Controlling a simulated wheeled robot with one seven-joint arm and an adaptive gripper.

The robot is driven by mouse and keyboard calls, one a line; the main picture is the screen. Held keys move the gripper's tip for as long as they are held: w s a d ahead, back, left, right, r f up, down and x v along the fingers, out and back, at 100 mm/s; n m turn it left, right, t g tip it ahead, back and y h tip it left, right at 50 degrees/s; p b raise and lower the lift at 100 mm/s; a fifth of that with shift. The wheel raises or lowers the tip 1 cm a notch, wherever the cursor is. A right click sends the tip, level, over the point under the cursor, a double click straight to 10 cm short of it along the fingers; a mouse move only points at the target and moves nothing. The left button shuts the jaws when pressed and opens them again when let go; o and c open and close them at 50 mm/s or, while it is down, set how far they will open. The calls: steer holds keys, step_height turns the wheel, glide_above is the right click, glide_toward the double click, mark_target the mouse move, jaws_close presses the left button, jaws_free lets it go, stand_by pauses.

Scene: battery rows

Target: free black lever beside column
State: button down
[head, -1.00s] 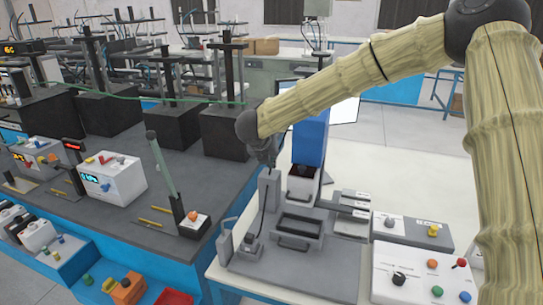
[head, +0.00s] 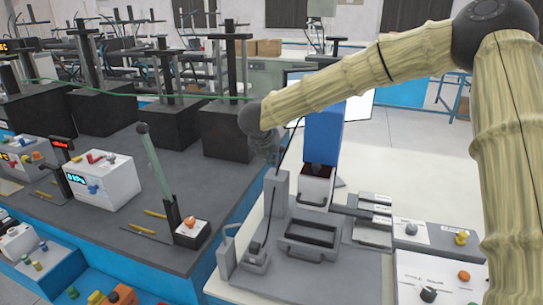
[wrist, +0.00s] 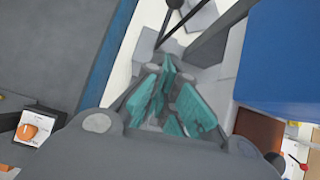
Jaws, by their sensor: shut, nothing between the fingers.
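A thin black lever (head: 270,215) stands close beside a short grey column (head: 278,190) on the grey fixture plate. In the wrist view the black lever (wrist: 168,25) shows at the top with a round knob, beyond my fingers. My gripper (head: 268,158) hangs above and slightly left of the grey column's top, partly hidden by its own wrist. In the wrist view its teal finger pads (wrist: 178,102) are close together, with nothing seen between them. I cannot tell whether the fingers touch the lever. A blue column (head: 323,135) stands just to the right.
A grey tray with a handle (head: 310,238) and a control box with knobs (head: 440,275) sit on the white table. A dark bench at left holds a green-grey lever (head: 157,165) and a small box with an orange knob (head: 191,225). An open gap separates bench and table.

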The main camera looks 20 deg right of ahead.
steer(key=p, duration=0.3)
glide_toward(278, 172)
steer(key=x, duration=0.3)
steer(key=shift+d, duration=0.2)
steer(key=w, duration=0.1)
steer(key=d+p, duration=0.1)
steer(key=w, duration=0.1)
steer(key=shift+w+d+r, duration=0.2)
steer(key=shift+w+r, duration=0.1)
steer(key=shift+r, duration=0.05)
steer(key=shift+w+d+r+p, duration=0.2)
steer(key=shift+w+p, duration=0.15)
steer(key=shift+w+d, duration=0.1)
steer(key=shift+w, duration=0.1)
